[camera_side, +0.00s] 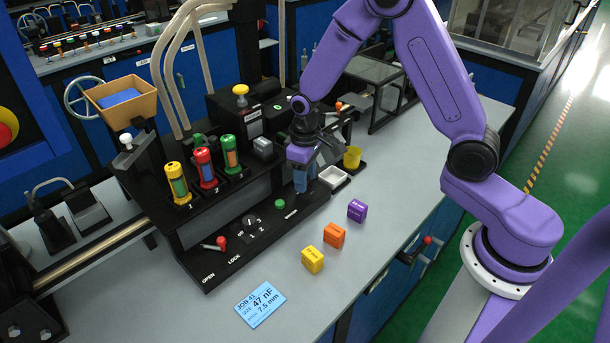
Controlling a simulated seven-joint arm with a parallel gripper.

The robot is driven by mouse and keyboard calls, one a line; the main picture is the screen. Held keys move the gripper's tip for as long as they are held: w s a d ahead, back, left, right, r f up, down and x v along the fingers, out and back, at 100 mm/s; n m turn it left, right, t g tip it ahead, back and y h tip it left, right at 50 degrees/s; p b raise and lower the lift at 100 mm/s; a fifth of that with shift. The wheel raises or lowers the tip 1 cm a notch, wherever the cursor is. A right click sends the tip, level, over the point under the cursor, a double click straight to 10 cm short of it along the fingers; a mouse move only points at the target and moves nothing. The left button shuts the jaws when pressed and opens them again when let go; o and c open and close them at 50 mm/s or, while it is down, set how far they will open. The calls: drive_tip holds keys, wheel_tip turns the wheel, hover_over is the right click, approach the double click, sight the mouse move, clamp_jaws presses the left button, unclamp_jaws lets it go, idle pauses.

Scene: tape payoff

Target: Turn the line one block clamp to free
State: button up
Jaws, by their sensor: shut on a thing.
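My gripper (301,183) points down at the right part of the black station (216,262). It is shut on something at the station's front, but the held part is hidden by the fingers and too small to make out. I cannot clearly pick out the line one block clamp or its free mark. A red-knobbed lever (219,243) lies on the station's front ledge, near the words OPEN and LOCK. A dark selector knob (249,221) marked 1 and 2 and a green button (280,204) sit between the lever and my gripper.
Yellow (313,260), orange (334,235) and purple (357,210) blocks lie on the grey bench before the station. A blue job card (260,304) lies nearer. Yellow, red and green upright canisters stand behind the ledge. A white tray (333,177) and yellow cup (352,157) are right of my gripper.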

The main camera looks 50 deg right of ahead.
drive_tip(key=shift+m, duration=1.9)
drive_tip(key=o, duration=1.1)
drive_tip(key=shift+c, duration=0.2)
drive_tip(key=shift+r, duration=0.15)
wheel_tip(320, 180, up, 17)
drive_tip(key=shift+r, duration=0.1)
